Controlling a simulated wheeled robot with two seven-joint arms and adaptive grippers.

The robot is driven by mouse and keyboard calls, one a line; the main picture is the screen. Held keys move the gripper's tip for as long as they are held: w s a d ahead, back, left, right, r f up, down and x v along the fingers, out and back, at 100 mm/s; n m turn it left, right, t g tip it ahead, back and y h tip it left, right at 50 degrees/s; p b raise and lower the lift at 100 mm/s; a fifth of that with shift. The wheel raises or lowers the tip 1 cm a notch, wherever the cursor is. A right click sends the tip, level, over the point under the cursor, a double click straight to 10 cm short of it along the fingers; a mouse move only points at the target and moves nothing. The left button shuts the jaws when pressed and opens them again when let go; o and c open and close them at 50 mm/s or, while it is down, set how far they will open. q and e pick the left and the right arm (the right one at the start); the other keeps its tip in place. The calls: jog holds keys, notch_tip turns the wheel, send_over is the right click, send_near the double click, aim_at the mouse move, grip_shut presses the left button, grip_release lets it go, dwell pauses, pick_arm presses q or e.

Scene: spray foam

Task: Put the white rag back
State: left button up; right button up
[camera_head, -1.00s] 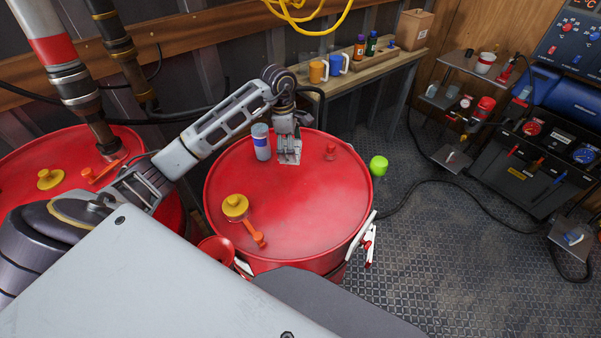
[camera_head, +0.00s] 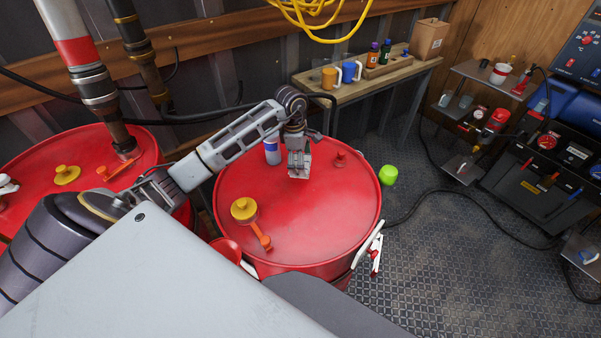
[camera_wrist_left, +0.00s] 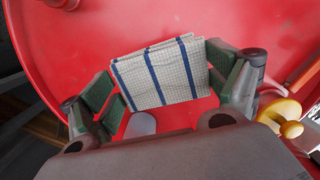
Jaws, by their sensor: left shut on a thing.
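The white rag (camera_wrist_left: 165,72) is folded, with a blue check pattern, and shows in the left wrist view over the red drum lid. My left gripper (camera_wrist_left: 165,85) is shut on it, with green pads at both of its sides. In the head view my left gripper (camera_head: 299,172) points down over the rear middle of the red drum (camera_head: 315,215). The rag is mostly hidden there by the gripper, and I cannot tell whether it touches the lid. My right gripper is not in view.
A white and blue can (camera_head: 272,152) stands on the lid just left of my gripper, partly hidden by my arm. A small red plug (camera_head: 340,159) is on the right. The lid's front right is clear.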

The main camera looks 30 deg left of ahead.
pick_arm(q)
jog(key=shift+f, duration=1.1)
jog(key=shift+f+p, duration=0.45)
jog(key=shift+f, duration=1.4)
jog(key=shift+f, duration=0.2)
jog(key=o, duration=0.7)
jog(key=shift+r, duration=0.15)
